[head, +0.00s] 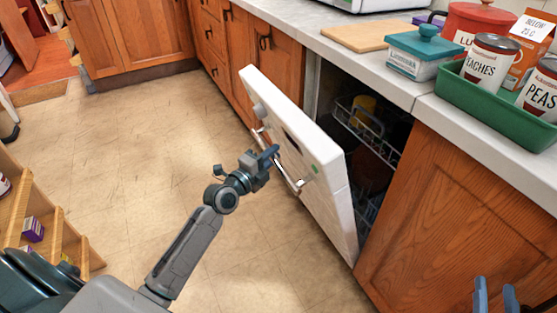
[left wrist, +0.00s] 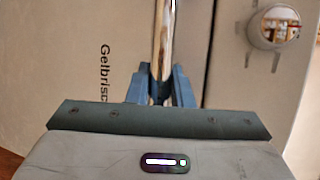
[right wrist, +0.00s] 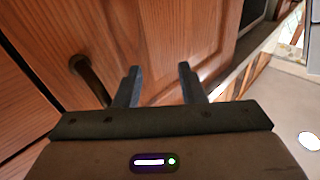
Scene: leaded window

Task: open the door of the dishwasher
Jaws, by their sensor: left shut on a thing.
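The dishwasher door (head: 318,170) is white and stands partly open, tilted out from the counter front. A metal bar handle (head: 290,178) runs along its outer face. My left gripper (head: 272,155) is at this handle; in the left wrist view its fingers (left wrist: 161,88) are shut around the shiny bar (left wrist: 163,40). Behind the door, the dark inside shows a wire rack (head: 362,130) with a yellow item (head: 364,108). My right gripper (head: 495,295) is at the lower right of the head view, open and empty; the right wrist view shows its fingers (right wrist: 158,88) apart before wooden cabinet fronts.
The counter (head: 330,48) above holds a cutting board (head: 363,36), a teal box (head: 418,58) and a green tray (head: 490,106) with tins. Wooden cabinets (head: 465,205) flank the dishwasher. A wooden shelf (head: 40,225) stands at the left. The floor (head: 140,140) between is clear.

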